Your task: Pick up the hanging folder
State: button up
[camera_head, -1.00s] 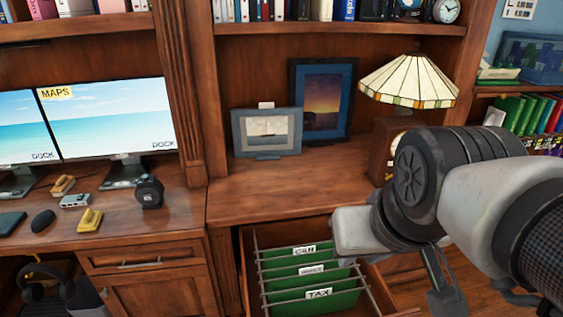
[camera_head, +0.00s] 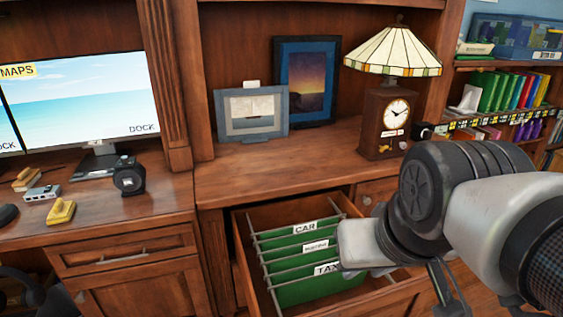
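Green hanging folders with white labels hang on rails in an open wooden drawer (camera_head: 374,303) at the lower middle. The back one is the CAR folder (camera_head: 282,237), the middle one has a label I cannot read clearly (camera_head: 290,256), and the front one is the TAX folder (camera_head: 310,290). My arm comes in from the right. My gripper (camera_head: 445,292) points down at the bottom edge, right of the drawer and apart from the folders. Its fingertips are cut off or hidden, so its opening is unclear. My wrist hides part of the drawer's right side.
A lamp (camera_head: 394,52), a clock (camera_head: 392,125) and two picture frames (camera_head: 253,115) stand on the desktop above the drawer. A monitor (camera_head: 88,105) and small items stand on the left desk. Bookshelves are at the right.

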aim_at(306, 283)
jog(key=l+u, duration=0.2)
jog(key=l, duration=0.45)
jog(key=l+u, duration=0.2)
jog(key=l, duration=0.5)
jog(key=k+l+u, duration=0.15)
jog(key=l, duration=0.5)
jog(key=i+j+u, duration=0.2)
jog(key=j+u, duration=0.25)
jog(key=k+l+u, duration=0.15)
jog(key=l, duration=0.2)
jog(key=k+l+u, duration=0.2)
jog(key=l, duration=0.15)
jog(key=k+l+u, duration=0.15)
jog(key=l, duration=0.2)
